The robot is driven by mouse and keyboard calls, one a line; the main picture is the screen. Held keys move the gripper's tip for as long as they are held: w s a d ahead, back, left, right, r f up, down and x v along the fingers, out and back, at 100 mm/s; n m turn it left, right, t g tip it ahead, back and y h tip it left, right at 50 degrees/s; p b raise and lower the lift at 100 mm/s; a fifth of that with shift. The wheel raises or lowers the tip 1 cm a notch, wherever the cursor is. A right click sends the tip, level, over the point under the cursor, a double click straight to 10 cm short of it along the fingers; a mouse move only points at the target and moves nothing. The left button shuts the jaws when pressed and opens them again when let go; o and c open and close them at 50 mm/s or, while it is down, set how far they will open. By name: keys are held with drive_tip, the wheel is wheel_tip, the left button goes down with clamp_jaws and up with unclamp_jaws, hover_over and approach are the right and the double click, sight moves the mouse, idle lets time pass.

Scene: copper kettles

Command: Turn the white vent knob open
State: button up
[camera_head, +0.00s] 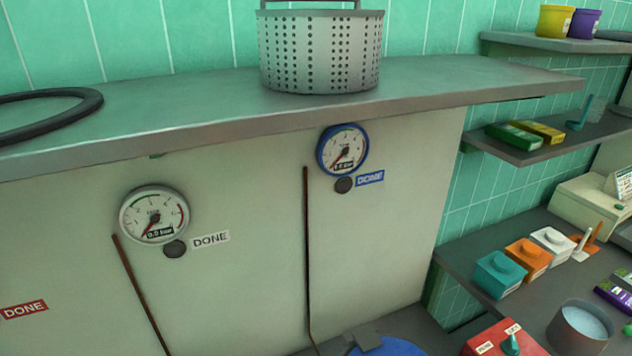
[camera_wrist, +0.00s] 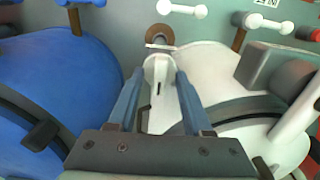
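In the wrist view, my gripper (camera_wrist: 160,75) reaches forward with two blue-grey fingers spread apart. A narrow white upright part (camera_wrist: 157,95) of the white kettle shows between them; I cannot tell whether a finger touches it. The white kettle (camera_wrist: 215,62) is ahead and to the right. A white T-shaped knob (camera_wrist: 270,22) sits on a brown stem at the upper right, and another white T-shaped handle (camera_wrist: 183,9) is at the top centre. I cannot tell which is the vent knob. Neither is between the fingers. My gripper is outside the head view.
A blue kettle (camera_wrist: 50,85) stands close on the left in the wrist view; part of something blue (camera_head: 390,346) shows low in the head view. A grey block (camera_wrist: 268,70) is right of the fingers. The head view shows a white-rimmed gauge (camera_head: 154,214) and a blue-rimmed gauge (camera_head: 343,150).

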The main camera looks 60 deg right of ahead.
wheel_tip(320, 180, up, 13)
idle(0.8)
idle(0.5)
